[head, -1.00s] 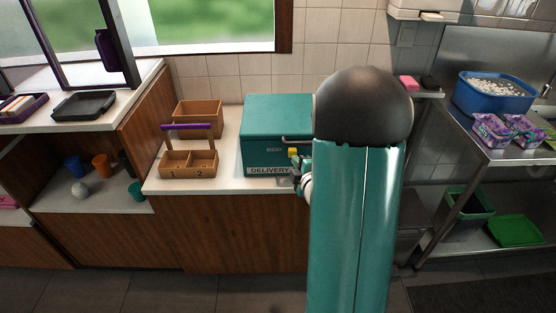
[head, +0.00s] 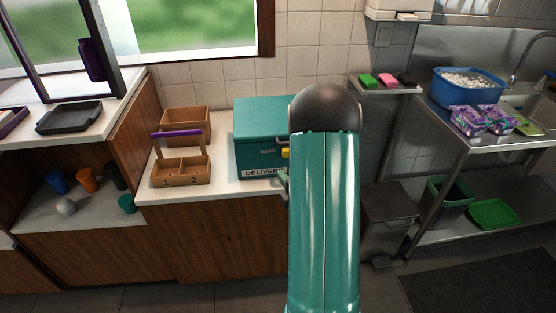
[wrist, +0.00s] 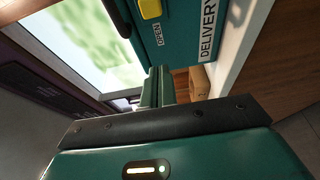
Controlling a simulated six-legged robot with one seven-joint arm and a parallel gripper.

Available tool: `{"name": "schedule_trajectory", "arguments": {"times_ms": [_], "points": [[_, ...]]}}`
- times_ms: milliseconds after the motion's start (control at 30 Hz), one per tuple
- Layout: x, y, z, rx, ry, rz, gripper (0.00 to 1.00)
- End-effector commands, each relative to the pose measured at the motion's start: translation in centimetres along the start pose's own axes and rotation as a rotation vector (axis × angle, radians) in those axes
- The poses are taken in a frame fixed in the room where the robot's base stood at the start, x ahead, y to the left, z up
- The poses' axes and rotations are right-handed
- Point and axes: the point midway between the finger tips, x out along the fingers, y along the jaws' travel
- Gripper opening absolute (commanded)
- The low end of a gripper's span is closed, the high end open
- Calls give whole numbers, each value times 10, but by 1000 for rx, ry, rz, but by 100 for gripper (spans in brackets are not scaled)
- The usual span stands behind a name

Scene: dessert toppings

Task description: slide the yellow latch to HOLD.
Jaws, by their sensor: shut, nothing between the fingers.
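The teal delivery box (head: 262,140) stands on the white counter, with a DELIVERY label low on its front. The yellow latch (head: 286,153) shows on that front at the edge of my arm, which hides the box's right part. In the wrist view the latch (wrist: 150,9) is at the top edge, close to a small label that reads OPEN (wrist: 157,34). No HOLD mark is visible. My gripper (wrist: 158,72) is shut and empty, its two teal fingers together, apart from the latch in the picture. In the head view my arm mostly hides the gripper.
A two-part wooden caddy (head: 181,171) with a purple handle and a wooden box (head: 186,124) stand left of the delivery box. A wall shelf (head: 386,89) with sponges is to the right. A steel sink table (head: 473,150) stands further right. The counter's front strip is clear.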

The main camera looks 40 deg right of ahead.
Motion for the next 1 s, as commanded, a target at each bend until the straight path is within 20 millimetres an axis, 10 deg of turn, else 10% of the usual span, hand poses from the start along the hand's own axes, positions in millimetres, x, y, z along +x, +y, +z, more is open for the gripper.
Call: {"name": "schedule_trajectory", "arguments": {"times_ms": [333,800,1000], "points": [[16,0,-2,1,4,1,0],[104,0,-2,1,2,1,0],[91,0,26,1,1,1,0]]}}
